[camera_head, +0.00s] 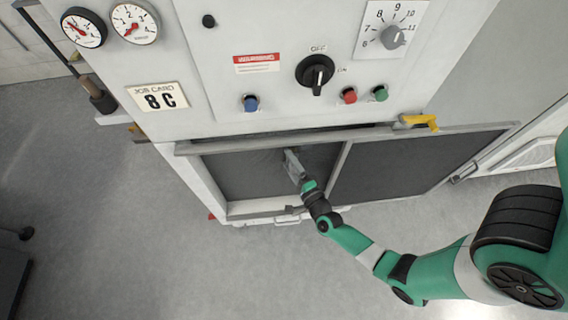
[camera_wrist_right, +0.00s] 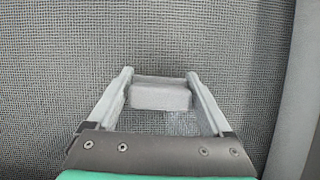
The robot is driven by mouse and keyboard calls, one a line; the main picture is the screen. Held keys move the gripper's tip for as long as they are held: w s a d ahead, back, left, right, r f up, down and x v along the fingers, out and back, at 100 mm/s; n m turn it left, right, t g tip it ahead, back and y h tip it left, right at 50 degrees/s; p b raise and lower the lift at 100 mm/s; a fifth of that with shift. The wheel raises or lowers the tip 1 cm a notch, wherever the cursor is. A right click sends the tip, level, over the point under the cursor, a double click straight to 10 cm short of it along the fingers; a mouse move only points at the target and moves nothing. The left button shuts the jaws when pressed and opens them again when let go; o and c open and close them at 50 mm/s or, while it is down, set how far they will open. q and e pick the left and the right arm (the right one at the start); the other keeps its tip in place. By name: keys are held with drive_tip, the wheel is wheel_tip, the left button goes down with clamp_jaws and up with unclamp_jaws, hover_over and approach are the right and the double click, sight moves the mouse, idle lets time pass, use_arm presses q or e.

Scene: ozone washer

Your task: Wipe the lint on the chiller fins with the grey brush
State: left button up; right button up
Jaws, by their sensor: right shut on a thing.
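The chiller fins (camera_head: 240,178) are a dark grey, finely ribbed panel inside a light frame, low on the machine. They fill most of the right wrist view (camera_wrist_right: 60,60). A paler patch, possibly lint (camera_wrist_right: 182,123), shows below the brush. My left gripper is not in view.
Above are a black rotary switch (camera_head: 314,73), buttons, a dial (camera_head: 393,37) and gauges. A hanging tool (camera_head: 97,95) is at the left. The floor ahead is clear.

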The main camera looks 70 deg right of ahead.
drive_tip(key=shift+s+d+r+p, duration=0.1)
drive_tip(key=shift+s+r+p, duration=0.05)
drive_tip(key=shift+r+p, duration=0.35)
drive_tip(key=shift+s+d+r+p, duration=0.15)
drive_tip(key=shift+r+p, duration=0.1)
drive_tip(key=shift+r, duration=0.3)
drive_tip(key=shift+w+a, duration=0.2)
drive_tip(key=shift+w, duration=0.05)
drive_tip(key=shift+w+a+f, duration=0.1)
drive_tip(key=shift+f, duration=0.15)
drive_tip(key=shift+w+a+r+p, duration=0.1)
drive_tip(key=shift+w+a+p, duration=0.05)
drive_tip(key=shift+w+p, duration=0.2)
drive_tip(key=shift+w+a, duration=0.35)
drive_tip(key=shift+w, duration=0.3)
drive_tip(key=shift+w+a, duration=0.35)
drive_tip(key=shift+w, duration=0.25)
drive_tip(key=shift+r+p, duration=0.65)
drive_tip(key=shift+p, duration=0.35)
